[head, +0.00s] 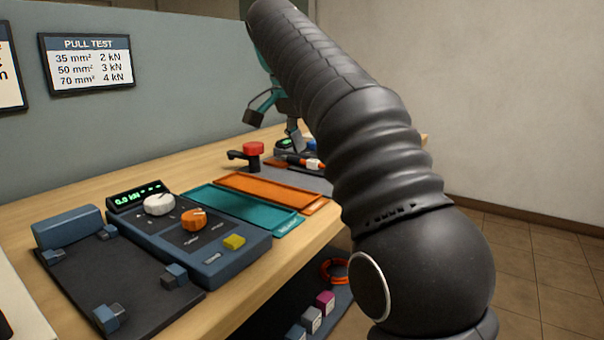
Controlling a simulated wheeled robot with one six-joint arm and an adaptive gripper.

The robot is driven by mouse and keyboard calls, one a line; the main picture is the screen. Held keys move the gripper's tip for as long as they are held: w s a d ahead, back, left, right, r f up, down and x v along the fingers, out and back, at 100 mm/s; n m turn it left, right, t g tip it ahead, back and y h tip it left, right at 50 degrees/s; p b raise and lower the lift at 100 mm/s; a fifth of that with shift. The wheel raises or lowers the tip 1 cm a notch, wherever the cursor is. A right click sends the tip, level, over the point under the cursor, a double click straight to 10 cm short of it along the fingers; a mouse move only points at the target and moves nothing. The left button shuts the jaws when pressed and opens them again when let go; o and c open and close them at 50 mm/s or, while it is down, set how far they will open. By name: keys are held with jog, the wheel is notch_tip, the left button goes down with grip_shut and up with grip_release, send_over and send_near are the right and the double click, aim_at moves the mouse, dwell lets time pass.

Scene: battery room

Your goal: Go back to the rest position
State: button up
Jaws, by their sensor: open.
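My gripper (279,121) is in the upper middle of the head view, at the far end of my black sleeved arm. Its teal and dark fingers are apart, and I see nothing between them. It hangs above the far part of the wooden bench, near a red-topped device (253,149) and a small dark device with a green display (287,143). My arm hides part of the gripper and part of the bench behind it.
A blue control box (190,260) with white and orange knobs and a yellow button sits on the bench (30,212). Beyond it lie a teal tray (240,207) and an orange tray (275,193). A grey partition (190,80) stands behind. Tiled floor is clear at right.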

jog(key=s+d+f+n+y, duration=0.1)
jog(key=s+d+f+n, duration=0.25)
jog(key=s+d, duration=0.35)
jog(key=s+d+f+n+t+y, duration=0.1)
jog(key=s+d+f+n, duration=0.2)
jog(key=s+f, duration=0.7)
jog(key=s+d+f+n+t+y, duration=0.1)
jog(key=s+d+f+n, duration=0.2)
jog(key=s+f, duration=0.7)
notch_tip(320, 180, down, 4)
jog(key=shift+s+d+r+t, duration=0.1)
jog(key=shift+s+d+t, duration=0.25)
jog(key=shift+d, duration=0.15)
